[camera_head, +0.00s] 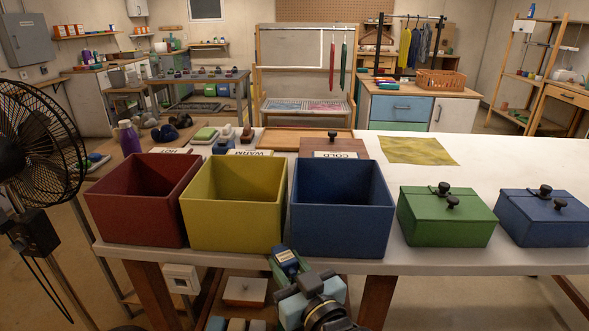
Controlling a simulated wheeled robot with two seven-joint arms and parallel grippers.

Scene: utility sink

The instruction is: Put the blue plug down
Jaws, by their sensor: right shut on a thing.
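My right gripper (287,262) is low at the front edge of the white table, in front of the blue open box. It is shut on a small blue thing with a pale label, which I take to be the blue plug (286,254). Much of the plug is hidden by the gripper. The plug is seen against the table's front edge and the blue box's lower front; I cannot tell whether it touches either. My left gripper is not in view.
Open red (135,206), yellow (233,219) and blue (342,217) boxes stand along the table front. Lidded green (445,230) and blue (545,228) boxes stand right. A yellow cloth (418,151) lies behind. White tabletop (500,160) is clear at back right. A black fan (38,140) stands left.

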